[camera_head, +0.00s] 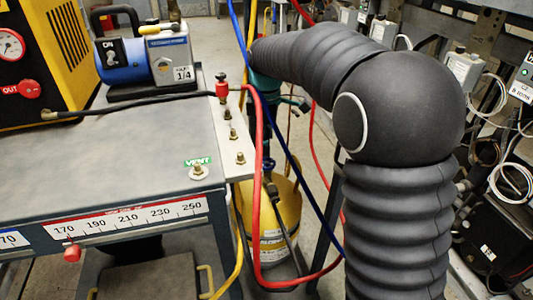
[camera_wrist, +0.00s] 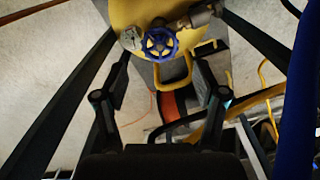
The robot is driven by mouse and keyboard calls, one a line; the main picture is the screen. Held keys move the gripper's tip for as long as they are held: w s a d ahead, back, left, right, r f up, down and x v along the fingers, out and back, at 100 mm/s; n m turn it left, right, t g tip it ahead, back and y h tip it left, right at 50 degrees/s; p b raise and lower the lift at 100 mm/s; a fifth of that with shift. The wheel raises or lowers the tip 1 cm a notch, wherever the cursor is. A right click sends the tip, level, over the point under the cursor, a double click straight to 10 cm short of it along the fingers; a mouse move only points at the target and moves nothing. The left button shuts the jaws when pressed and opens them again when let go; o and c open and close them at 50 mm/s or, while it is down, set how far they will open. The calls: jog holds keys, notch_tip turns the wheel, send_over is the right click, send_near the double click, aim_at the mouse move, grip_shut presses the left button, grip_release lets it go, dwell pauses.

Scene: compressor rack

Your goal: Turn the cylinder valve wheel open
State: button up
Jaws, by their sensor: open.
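The cylinder valve wheel (camera_wrist: 159,44) is blue with spokes. It sits on top of the yellow cylinder (camera_wrist: 125,14) in the wrist view. My gripper (camera_wrist: 159,72) is open, one finger on each side below the wheel in the picture.
A grey bench (camera_head: 100,150) with a blue vacuum pump (camera_head: 150,57) stands at left. A red hose (camera_head: 256,200) and a blue hose (camera_head: 292,155) hang close to the cylinder. A blue hose also crosses the wrist view's right edge (camera_wrist: 302,90). Racks and cables line the right.

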aim_at(266, 162)
notch_tip(266, 162, down, 6)
jog(key=shift+f+b, duration=0.15)
jog(key=shift+b, duration=0.3)
jog(key=m+b, duration=0.1)
jog(key=m, duration=0.3)
jog(key=shift+r+m, duration=0.3)
jog(key=shift+m, duration=0.4)
jog(key=m+p, duration=0.1)
jog(key=m, duration=0.3)
jog(key=shift+p, duration=0.35)
jog(key=m, duration=0.4)
jog(key=shift+f, duration=0.1)
jog(key=c, duration=0.9)
